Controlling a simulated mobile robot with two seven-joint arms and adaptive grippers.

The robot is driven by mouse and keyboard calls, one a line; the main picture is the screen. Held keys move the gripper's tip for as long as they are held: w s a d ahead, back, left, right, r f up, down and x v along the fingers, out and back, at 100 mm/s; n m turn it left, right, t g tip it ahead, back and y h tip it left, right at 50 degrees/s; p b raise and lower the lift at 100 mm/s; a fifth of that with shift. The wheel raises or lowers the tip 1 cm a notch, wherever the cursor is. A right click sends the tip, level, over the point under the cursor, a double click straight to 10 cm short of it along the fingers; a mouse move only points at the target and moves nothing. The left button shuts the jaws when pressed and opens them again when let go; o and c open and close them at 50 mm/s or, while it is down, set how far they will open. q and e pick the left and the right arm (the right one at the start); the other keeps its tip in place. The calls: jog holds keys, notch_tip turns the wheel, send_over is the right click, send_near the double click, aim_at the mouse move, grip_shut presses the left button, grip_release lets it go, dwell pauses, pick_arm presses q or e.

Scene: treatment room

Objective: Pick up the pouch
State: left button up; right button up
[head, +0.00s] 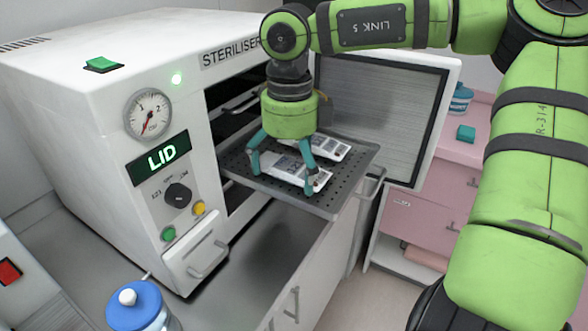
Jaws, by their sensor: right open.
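Two white pouches with grey printed labels lie on a dark perforated tray (347,192) that sticks out of the steriliser. The nearer pouch (290,176) lies below my right gripper, and the farther pouch (331,149) lies behind it, partly hidden by the fingers. My right gripper (280,184) points down over the tray, its teal fingers open and spread on either side of the nearer pouch. I cannot tell whether the fingertips touch the pouch. My left gripper is not in view.
The white steriliser (110,100) stands left, with its door (385,105) swung open behind the tray. A blue-lidded jar (137,306) stands at the front left. A pink cabinet (437,180) at the right carries a teal box (466,133) and a blue container (460,100).

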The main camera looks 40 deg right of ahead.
aim_at(296, 165)
jog(key=c, duration=0.9)
jog(key=shift+r, duration=0.6)
jog(key=shift+c, duration=0.2)
jog(key=r, duration=0.1)
jog(key=d+r, duration=0.1)
jog(key=r+b, duration=0.1)
jog(key=r, duration=0.1)
jog(key=shift+w+d, duration=0.2)
jog(key=shift+d, duration=0.1)
jog(key=w+d+r, duration=0.1)
jog(key=d+r, duration=0.4)
jog(key=d, duration=0.5)
jog(key=shift+w+r, duration=0.3)
jog(key=shift+r, duration=0.1)
